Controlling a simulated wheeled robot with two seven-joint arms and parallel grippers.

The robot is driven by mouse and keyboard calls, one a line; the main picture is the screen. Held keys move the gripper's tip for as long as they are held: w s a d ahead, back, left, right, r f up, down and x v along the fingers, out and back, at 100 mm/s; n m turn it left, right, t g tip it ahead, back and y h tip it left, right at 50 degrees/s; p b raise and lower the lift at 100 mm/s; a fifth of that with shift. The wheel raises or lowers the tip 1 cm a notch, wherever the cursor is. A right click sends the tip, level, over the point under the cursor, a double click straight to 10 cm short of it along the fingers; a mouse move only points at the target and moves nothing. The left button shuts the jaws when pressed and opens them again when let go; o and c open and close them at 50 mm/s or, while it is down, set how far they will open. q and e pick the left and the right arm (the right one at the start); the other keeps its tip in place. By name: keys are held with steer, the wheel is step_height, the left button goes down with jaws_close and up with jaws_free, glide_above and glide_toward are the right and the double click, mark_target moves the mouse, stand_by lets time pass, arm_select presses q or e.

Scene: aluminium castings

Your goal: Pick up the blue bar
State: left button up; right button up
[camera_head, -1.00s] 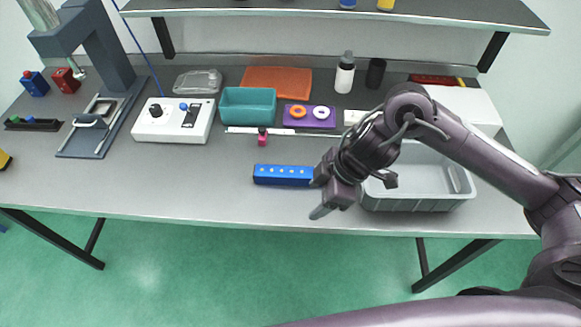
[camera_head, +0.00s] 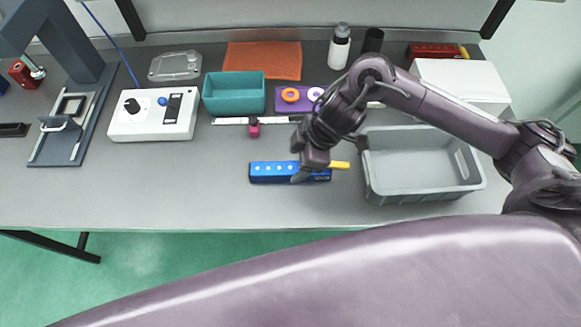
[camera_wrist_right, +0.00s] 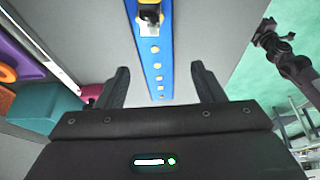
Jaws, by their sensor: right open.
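The blue bar (camera_head: 275,172) lies flat near the table's front edge in the head view, with a row of pale dots along it and a yellow piece (camera_head: 339,165) at its right end. My right gripper (camera_head: 304,172) is over the bar's right part and hides some of it. In the right wrist view the open fingers (camera_wrist_right: 160,76) stand on either side of the blue bar (camera_wrist_right: 153,65), with gaps showing; contact is not visible. A dark jointed part (camera_wrist_right: 278,42) at upper right looks like my left gripper, too small to read its jaws.
A grey bin (camera_head: 423,192) stands close right of the bar. Behind are a pink-red piece (camera_head: 254,129), a teal bin (camera_head: 207,103) and a purple tray (camera_head: 307,108). A white control box (camera_head: 150,127) stands left. The table left of the bar is clear.

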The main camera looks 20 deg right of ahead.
mark_target(291, 167)
steer(key=x, duration=0.2)
steer(key=shift+w+a+f, duration=0.15)
steer(key=shift+w+f, duration=0.1)
steer(key=shift+f, duration=0.25)
steer(key=c, duration=1.3)
arm_select(q)
steer(key=shift+w+d+r, duration=0.1)
steer(key=shift+w+r, duration=0.2)
steer(key=shift+w, duration=0.55)
arm_select(e)
steer(key=shift+r, duration=0.15)
